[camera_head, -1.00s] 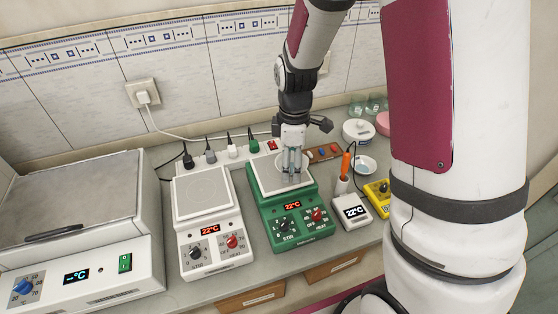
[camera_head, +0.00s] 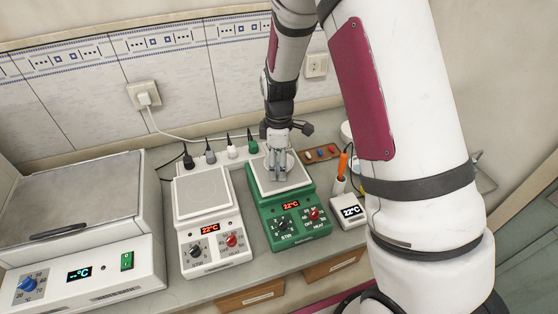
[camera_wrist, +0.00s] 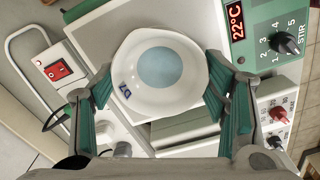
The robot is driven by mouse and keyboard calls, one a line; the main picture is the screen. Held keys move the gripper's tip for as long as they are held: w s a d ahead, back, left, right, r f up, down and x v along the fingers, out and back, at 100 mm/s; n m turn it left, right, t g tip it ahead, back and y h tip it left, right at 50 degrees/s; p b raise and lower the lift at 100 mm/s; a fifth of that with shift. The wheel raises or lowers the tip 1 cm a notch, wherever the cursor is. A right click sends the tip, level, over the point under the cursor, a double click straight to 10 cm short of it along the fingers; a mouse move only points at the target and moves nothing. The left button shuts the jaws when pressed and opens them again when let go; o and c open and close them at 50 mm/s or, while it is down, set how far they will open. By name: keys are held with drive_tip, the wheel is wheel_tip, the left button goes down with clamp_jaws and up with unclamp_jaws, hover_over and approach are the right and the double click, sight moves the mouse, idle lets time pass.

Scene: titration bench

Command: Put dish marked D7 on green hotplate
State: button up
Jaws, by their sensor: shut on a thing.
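The dish marked D7 (camera_wrist: 138,91) is a white round dish with a spout and a pale blue middle, its label showing on the rim in the wrist view. My gripper (camera_head: 278,178) is shut on this dish, with its teal fingers at either side of the rim. The green hotplate (camera_head: 292,226) has a white square top and reads 22°C. In the head view my gripper and the dish are over the rear part of that top. Whether the dish touches the plate cannot be told. The fingers partly hide the dish in the head view.
A white hotplate (camera_head: 210,220) stands just left of the green one, its top clear. A power strip (camera_head: 222,158) with several plugs runs behind them. A small white display box (camera_head: 348,210) and an orange-handled tool (camera_head: 343,165) stand to the right.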

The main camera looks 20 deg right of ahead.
drive_tip(key=shift+f, duration=0.15)
drive_tip(key=o, duration=1.1)
drive_tip(key=shift+o, duration=0.2)
wheel_tip(320, 180, up, 12)
drive_tip(key=b, duration=0.2)
drive_tip(key=s+r+m+t, duration=0.3)
drive_tip(key=s+r+m, duration=0.3)
drive_tip(key=s+r, duration=0.5)
drive_tip(key=s+r+m+t, duration=0.1)
drive_tip(key=s+r+m, duration=0.1)
drive_tip(key=s, duration=0.4)
drive_tip(key=s+r+m+t, duration=0.1)
drive_tip(key=s+r+m, duration=0.2)
drive_tip(key=s+m, duration=0.2)
drive_tip(key=shift+s+t, duration=0.3)
drive_tip(key=shift+s, duration=0.05)
drive_tip(key=shift+d+r, duration=0.1)
